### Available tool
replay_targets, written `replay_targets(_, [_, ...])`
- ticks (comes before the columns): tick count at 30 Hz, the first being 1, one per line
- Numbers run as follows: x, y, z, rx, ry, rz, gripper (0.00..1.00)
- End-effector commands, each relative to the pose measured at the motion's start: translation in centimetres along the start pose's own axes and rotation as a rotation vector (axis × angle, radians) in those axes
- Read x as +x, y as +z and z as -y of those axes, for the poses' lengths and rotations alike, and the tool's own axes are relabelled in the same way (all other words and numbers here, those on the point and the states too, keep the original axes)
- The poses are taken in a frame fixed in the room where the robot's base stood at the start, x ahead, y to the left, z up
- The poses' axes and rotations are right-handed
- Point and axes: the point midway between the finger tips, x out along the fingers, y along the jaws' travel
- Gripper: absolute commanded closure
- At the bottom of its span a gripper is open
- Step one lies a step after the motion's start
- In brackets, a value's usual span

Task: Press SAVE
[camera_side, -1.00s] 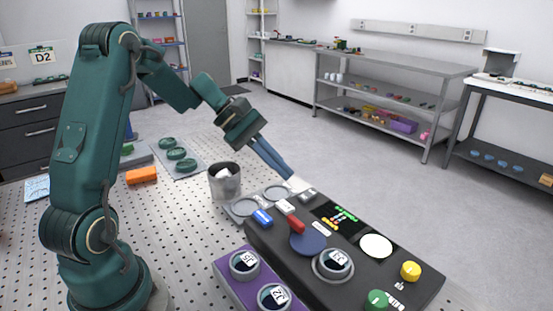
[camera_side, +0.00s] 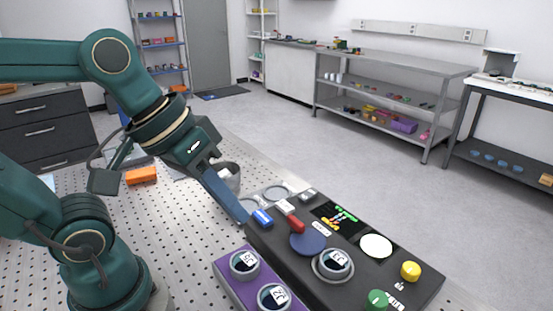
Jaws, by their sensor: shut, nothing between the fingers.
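A dark control panel (camera_side: 335,266) lies on the perforated table. On its left end are a blue key (camera_side: 262,218), a white key (camera_side: 285,206) and a small dark grey key (camera_side: 307,195). Their lettering is too small to read, so I cannot tell which is SAVE. My gripper (camera_side: 243,219) is shut and empty, its blue fingers angled down to the right. Its tips are just left of the blue key; I cannot tell whether they touch it. A small screen (camera_side: 338,216) on the panel shows coloured marks.
A red lever (camera_side: 296,224), blue disc (camera_side: 308,243), white disc (camera_side: 376,246), yellow knob (camera_side: 410,271) and green knob (camera_side: 377,300) are on the panel. A metal cup (camera_side: 229,177) stands behind my fingers.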

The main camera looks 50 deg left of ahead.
Motion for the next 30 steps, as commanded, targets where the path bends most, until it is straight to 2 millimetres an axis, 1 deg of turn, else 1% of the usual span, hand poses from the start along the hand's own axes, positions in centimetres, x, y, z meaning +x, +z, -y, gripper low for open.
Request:
replay_targets(1, [-0.1, 0.7, 0.6, 0.061, -0.028, -0.028, 1.00])
replay_targets(3, [0.1, 1.3, 1.8, 0.134, -0.079, -0.051, 1.00])
replay_targets(6, [0.6, 1.8, 3.2, 0.187, -0.138, -0.049, 1.00])
replay_targets(8, [0.8, 1.8, 3.6, 0.204, -0.155, -0.048, 1.00])
replay_targets(30, [0.7, 1.6, 3.6, 0.210, -0.158, -0.052, 1.00])
